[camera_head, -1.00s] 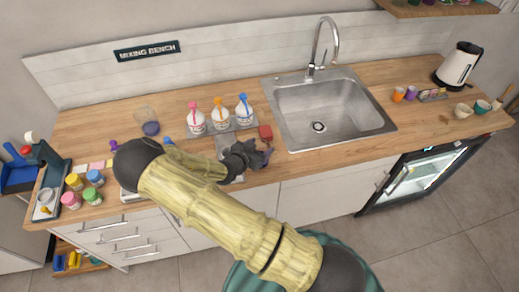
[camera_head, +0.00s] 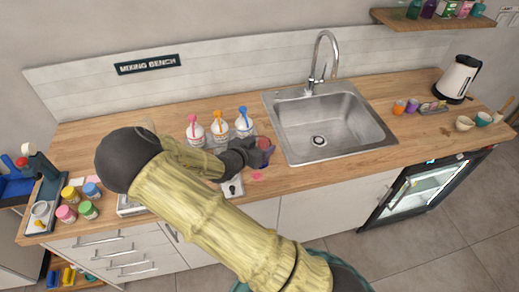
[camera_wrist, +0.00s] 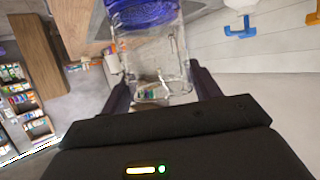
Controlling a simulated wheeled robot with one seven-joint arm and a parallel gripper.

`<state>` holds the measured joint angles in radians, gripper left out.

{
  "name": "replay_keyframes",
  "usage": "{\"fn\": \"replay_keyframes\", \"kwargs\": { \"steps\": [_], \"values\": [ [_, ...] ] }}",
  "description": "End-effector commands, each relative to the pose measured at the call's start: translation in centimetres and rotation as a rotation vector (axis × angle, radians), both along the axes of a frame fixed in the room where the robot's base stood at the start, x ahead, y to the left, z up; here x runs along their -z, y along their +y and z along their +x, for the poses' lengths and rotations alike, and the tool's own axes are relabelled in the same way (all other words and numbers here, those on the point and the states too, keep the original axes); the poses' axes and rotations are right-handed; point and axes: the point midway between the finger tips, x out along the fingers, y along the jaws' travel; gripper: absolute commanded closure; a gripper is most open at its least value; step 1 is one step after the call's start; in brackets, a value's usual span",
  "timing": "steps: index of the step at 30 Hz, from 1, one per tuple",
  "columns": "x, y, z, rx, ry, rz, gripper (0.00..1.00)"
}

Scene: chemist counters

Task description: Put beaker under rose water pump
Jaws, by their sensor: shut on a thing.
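My gripper (camera_head: 258,150) is shut on a clear glass beaker (camera_wrist: 155,60), which shows upside down between my fingers in the wrist view. A deep blue band shows at its base end. In the head view the beaker (camera_head: 266,144) is small and partly hidden by my gripper, just left of the sink. Pump bottles with a pink-red top (camera_head: 195,132), an orange top (camera_head: 220,130) and a blue top (camera_head: 244,123) stand in a row to the left of my gripper. Their labels are too small to read, so I cannot tell which is rose water.
The sink (camera_head: 325,125) lies close on the right. Small coloured jars (camera_head: 88,210) stand at the counter's left end. A pink patch (camera_head: 257,177) lies on the counter near my gripper. The kettle (camera_head: 458,80) stands far right. Counter between sink and kettle is partly free.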

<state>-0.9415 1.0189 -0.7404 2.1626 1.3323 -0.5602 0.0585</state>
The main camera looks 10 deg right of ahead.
Motion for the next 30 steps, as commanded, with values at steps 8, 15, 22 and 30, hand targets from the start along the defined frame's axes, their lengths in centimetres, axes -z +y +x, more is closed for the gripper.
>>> {"fn": "replay_keyframes", "kwargs": {
  "steps": [8, 15, 22, 30],
  "values": [
    [-0.56, 0.00, -0.01, 0.000, 0.000, 0.000, 0.69],
    [-0.58, -0.01, -0.01, 0.000, -0.001, -0.001, 0.69],
    [-0.57, -0.01, 0.00, 0.000, -0.001, -0.001, 0.69],
    [-0.58, -0.53, 0.04, -0.008, 0.000, -0.001, 0.69]
  ]
}}
